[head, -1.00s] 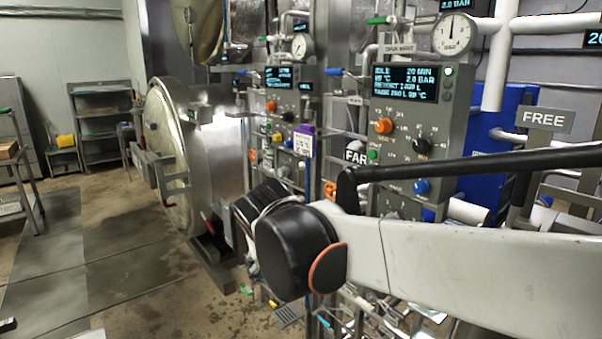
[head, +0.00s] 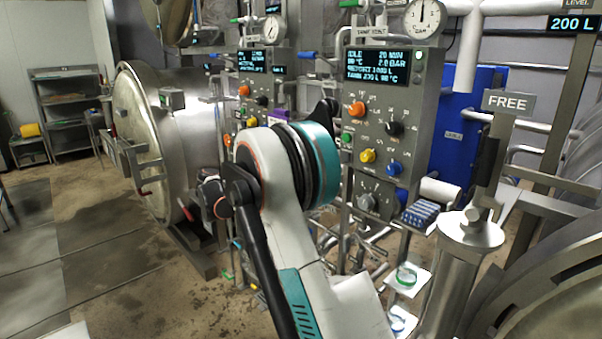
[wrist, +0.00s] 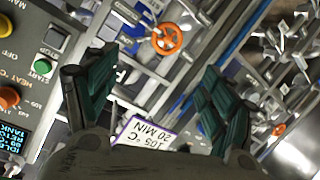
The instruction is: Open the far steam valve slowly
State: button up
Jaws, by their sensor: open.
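An orange handwheel valve (wrist: 167,38) sits on the pipework in the wrist view, beyond the gap between my fingers. A second, smaller orange valve part (wrist: 278,130) shows at lower right. I cannot tell for sure which is the far steam valve. My gripper (wrist: 157,72) is open and empty, with its teal-padded fingers wide apart and clear of the handwheel. A purple-edged card reading 105 °C 20 MIN (wrist: 152,135) shows low between the fingers. In the head view my arm hides the gripper and much of the pipework.
The near control panel (head: 376,115) and the far panel (head: 258,85) stand behind my arm. The far retort's round door (head: 138,140) is at left. A FREE sign (head: 508,102) and a steel cylinder (head: 455,270) are at right. Floor at left is clear.

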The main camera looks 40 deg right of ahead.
jog(key=w+d+f+m+g+h, duration=0.1)
jog(key=w+d+f+m+h, duration=0.2)
jog(key=w+d+f, duration=0.15)
jog(key=d, duration=0.4)
jog(key=d+b, duration=0.1)
jog(key=d, duration=0.3)
jog(key=d+b, duration=0.1)
jog(key=d, duration=0.4)
jog(key=shift+w+d, duration=0.1)
jog(key=shift+w, duration=0.25)
jog(key=c, duration=1.1)
